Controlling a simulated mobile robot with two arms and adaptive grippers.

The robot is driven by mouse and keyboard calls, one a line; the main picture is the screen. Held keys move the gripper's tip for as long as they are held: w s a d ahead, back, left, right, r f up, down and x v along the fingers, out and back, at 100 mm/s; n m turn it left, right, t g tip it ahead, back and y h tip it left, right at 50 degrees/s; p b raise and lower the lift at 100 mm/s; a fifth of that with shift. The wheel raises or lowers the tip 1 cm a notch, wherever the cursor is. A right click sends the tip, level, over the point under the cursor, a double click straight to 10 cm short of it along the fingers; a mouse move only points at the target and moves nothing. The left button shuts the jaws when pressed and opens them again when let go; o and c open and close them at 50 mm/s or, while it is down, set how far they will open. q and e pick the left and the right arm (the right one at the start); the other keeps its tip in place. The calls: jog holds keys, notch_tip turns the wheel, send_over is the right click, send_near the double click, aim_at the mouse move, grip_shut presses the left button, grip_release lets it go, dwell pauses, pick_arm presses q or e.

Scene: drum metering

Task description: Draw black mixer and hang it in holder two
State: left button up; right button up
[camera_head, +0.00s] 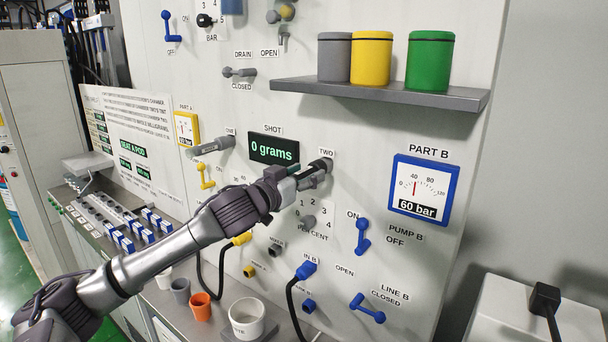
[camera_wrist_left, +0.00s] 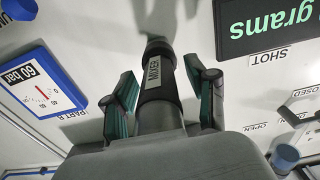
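The black mixer (camera_wrist_left: 158,80), with a white MIXER label, lies between the fingers of my left gripper (camera_wrist_left: 162,95) in the left wrist view. Wall shows between it and the fingers, so the gripper looks open around it. In the head view my left gripper (camera_head: 292,183) is at the wall panel just under the TWO label. The dark mixer (camera_head: 318,170) sticks out there, at holder two. The holder itself is mostly hidden behind mixer and gripper. A grey nozzle-like part (camera_head: 210,147) sits at the ONE label. My right gripper is not in view.
The SHOT display (camera_head: 273,149) reads 0 grams. A selector knob (camera_head: 307,222) and blue valve handle (camera_head: 362,236) are below and right of the gripper. A shelf (camera_head: 380,95) with grey, yellow and green canisters overhangs above. Cups, including an orange one (camera_head: 200,307), stand on the bench below.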

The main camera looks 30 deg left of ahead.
pick_arm(q)
jog(key=s, duration=1.2)
jog(key=shift+a, duration=0.45)
dwell(1.1)
